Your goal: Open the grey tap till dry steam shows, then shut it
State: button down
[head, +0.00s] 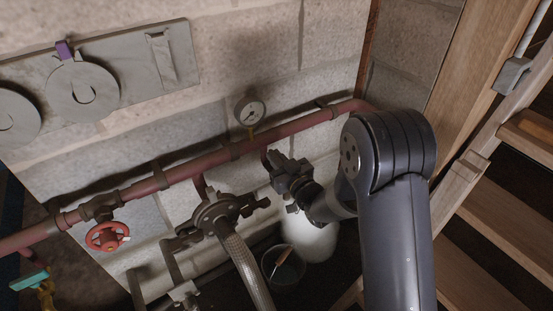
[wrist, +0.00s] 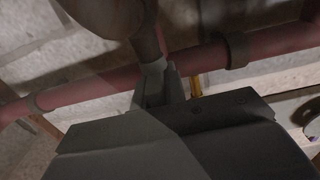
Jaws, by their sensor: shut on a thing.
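My gripper (head: 272,163) is at the red pipe's short downward branch, right of the round gauge. It is shut on the grey tap, which its jaws mostly hide in the head view. In the wrist view my gripper (wrist: 165,88) shows dark jaws close around a small grey part (wrist: 152,72) under the pipe. A dense white plume of steam (head: 310,236) shows below my gripper, beside a dark bucket (head: 283,268). I cannot tell from its look whether the steam is wet or dry.
The red pipe (head: 190,168) runs along the block wall. It carries a gauge (head: 250,111) and a red handwheel (head: 107,236). A dark valve body with a braided hose (head: 245,262) stands left of my gripper. Wooden stairs (head: 500,225) close off the right side.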

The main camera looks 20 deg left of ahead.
jog(key=shift+a+m+t+h+b, duration=0.1)
jog(key=shift+m+t+h+b, duration=1.2)
jog(key=shift+b, duration=0.75)
jog(key=shift+r+m+t+h+b, duration=0.1)
jog(key=shift+m+t+h+b, duration=0.75)
jog(key=shift+h, duration=0.45)
jog(key=c, duration=1.5)
grip_release()
jog(key=shift+o, duration=0.2)
jog(key=v, duration=1.1)
